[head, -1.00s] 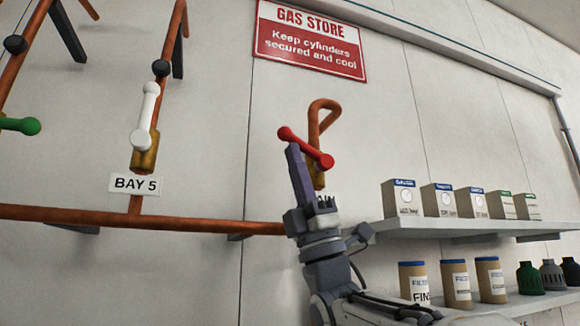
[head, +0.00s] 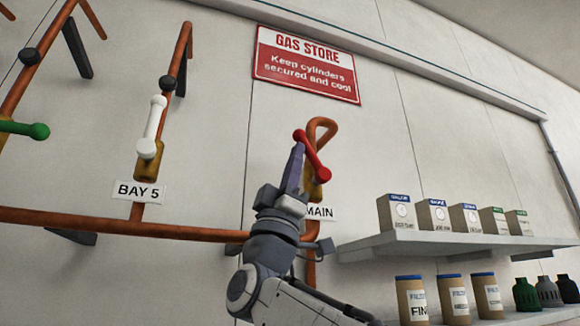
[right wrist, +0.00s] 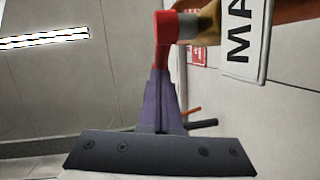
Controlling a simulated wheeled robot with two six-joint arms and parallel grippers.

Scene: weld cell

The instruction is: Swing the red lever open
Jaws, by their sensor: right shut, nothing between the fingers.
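The red lever (head: 312,156) is on a brass valve on the copper MAIN pipe and slants steeply, upper end to the left. My right gripper (head: 298,147), with purple fingers, is shut and empty. Its tips are at the left side of the lever, near the upper end, and appear to touch it. In the right wrist view the red lever (right wrist: 164,42) is just beyond the closed fingertips (right wrist: 159,74), which partly overlap its shaft. My left gripper is not in view.
A white lever (head: 153,117) above the BAY 5 label (head: 138,191) and a green lever (head: 25,129) are at the left. A shelf (head: 440,243) with several boxes is at the right. The MAIN label (head: 320,213) is partly behind my arm.

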